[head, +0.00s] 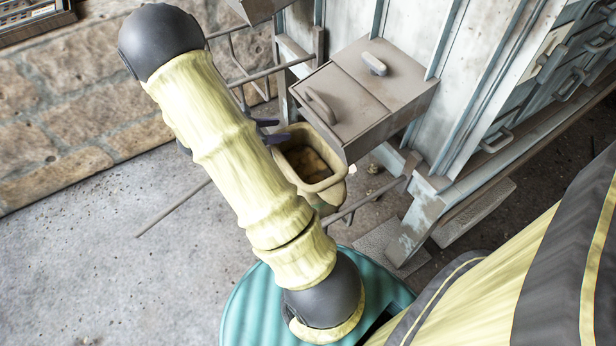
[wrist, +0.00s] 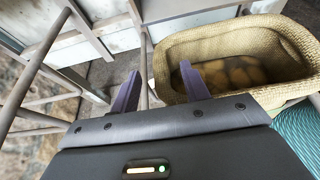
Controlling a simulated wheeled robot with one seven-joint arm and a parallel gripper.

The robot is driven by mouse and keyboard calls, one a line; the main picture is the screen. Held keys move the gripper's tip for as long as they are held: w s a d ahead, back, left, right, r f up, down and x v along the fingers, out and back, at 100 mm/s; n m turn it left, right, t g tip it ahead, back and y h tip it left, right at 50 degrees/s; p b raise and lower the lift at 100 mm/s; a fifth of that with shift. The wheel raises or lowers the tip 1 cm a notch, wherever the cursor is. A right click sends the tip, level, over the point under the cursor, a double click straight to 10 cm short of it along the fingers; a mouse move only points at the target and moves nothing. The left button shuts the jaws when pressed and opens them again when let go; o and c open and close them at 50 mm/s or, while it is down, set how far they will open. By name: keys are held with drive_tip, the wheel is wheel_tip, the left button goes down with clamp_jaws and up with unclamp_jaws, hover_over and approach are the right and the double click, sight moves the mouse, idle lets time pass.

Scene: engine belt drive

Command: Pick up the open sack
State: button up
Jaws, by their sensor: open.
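The open sack (head: 309,164) is a tan, woven, open-topped sack with a thick rolled rim. In the head view it stands upright just right of my arm, beside a grey metal box. In the wrist view the sack (wrist: 288,44) fills the upper right, and brownish lumps show inside. My gripper (wrist: 158,85) is open and empty, with two purple fingers. In the head view my gripper (head: 268,130) is mostly hidden behind my arm, with purple tips showing just left of the sack.
The grey metal box (head: 368,92) with handles stands close behind and right of the sack. Metal rails (head: 240,82) run behind my gripper. A large panelled metal machine (head: 480,60) fills the upper right. Open concrete floor (head: 130,270) lies at the left.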

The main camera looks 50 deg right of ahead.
drive_tip(key=x, duration=0.2)
drive_tip(key=shift+d+f+b, duration=0.2)
drive_tip(key=shift+d+b, duration=0.1)
drive_tip(key=shift+b, duration=0.05)
drive_tip(key=shift+s+r, duration=0.1)
clamp_jaws()
